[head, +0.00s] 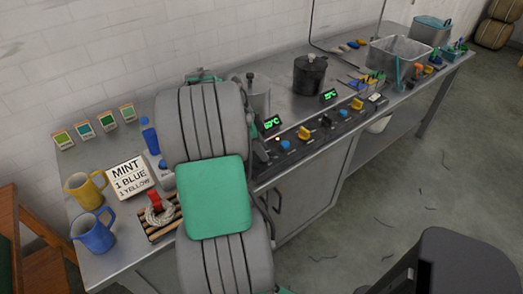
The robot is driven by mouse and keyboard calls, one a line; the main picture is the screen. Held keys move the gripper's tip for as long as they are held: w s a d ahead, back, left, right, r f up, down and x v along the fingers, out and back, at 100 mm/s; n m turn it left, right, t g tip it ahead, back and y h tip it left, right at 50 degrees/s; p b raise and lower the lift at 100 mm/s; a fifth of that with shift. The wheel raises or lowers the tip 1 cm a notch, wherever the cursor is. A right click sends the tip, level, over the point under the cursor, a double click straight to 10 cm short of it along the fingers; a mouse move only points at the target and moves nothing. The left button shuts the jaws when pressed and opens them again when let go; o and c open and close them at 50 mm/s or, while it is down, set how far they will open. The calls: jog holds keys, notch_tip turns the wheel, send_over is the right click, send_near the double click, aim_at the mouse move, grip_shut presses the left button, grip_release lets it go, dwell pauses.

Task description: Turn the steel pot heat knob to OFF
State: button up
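The steel pot (258,94) stands on the steel counter at the back wall, partly hidden by my arm. A dark control panel (345,124) runs along the counter's front edge, with blue and yellow knobs. A yellow knob (304,133) and a blue knob (285,144) sit near its left end. A lit green display (272,123) is above them. I cannot tell which knob belongs to the steel pot, nor read any knob's setting. My grey and green arm fills the middle; I cannot make out my gripper's fingers.
A black pot (310,76) stands right of the steel pot, by a second display (329,96). Yellow (86,190) and blue (93,231) jugs, a MINT sign (129,178) and a blue bottle (150,136) stand left. A steel basin (398,55) is far right. Floor at right looks mostly open.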

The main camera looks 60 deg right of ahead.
jog(key=shift+f, duration=0.2)
jog(key=shift+c, duration=0.5)
grip_shut()
